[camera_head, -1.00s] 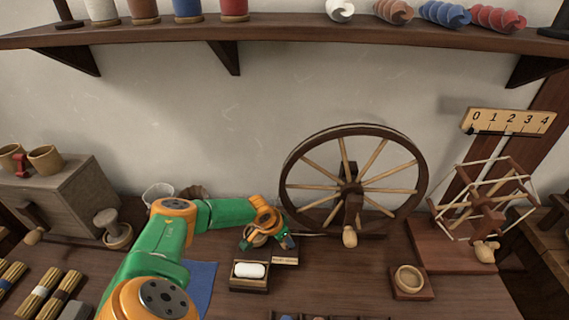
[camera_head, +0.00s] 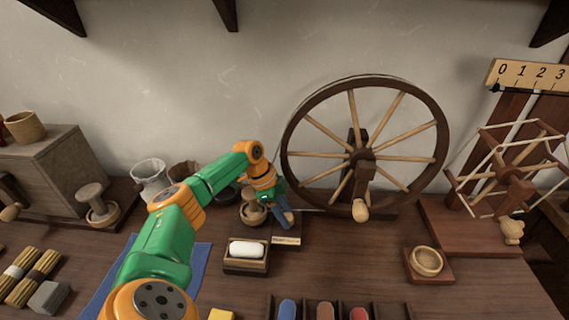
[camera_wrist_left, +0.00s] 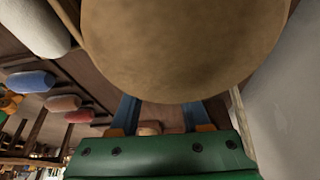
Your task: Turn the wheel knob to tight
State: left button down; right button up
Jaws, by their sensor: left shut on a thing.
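The spinning wheel (camera_head: 436,125) stands at the back of the bench, with a pale wooden knob (camera_head: 361,210) at its foot. My left gripper (camera_head: 284,212) is left of the wheel's lower rim, fingers angled down, apart from that pale knob. Just in front of it lies a small lettered plate (camera_head: 286,240). In the left wrist view, a large tan rounded thing (camera_wrist_left: 180,50) hides the fingertips; the blue fingers reach behind it. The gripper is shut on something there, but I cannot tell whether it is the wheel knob. My right gripper is not in view.
A wooden cup-like piece (camera_head: 253,212) stands close left of the gripper. A tray (camera_head: 246,265) with a white block is in front. A small bowl on a square base (camera_head: 428,262) and a winder (camera_head: 480,242) stand to the right. Open bench lies between tray and bowl.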

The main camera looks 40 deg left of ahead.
pick_arm(q)
jog(key=shift+d+f+m+g+b, duration=0.15)
jog(key=shift+m+g+b, duration=0.35)
jog(key=shift+m+b, duration=0.6)
jog(key=shift+c, duration=1.8)
grip_release()
jog(key=shift+a, duration=0.2)
jog(key=v, duration=0.7)
jog(key=shift+a+p, duration=0.15)
jog(key=shift+p, duration=0.15)
jog(key=shift+f+h, duration=0.1)
jog(key=shift+h, duration=0.2)
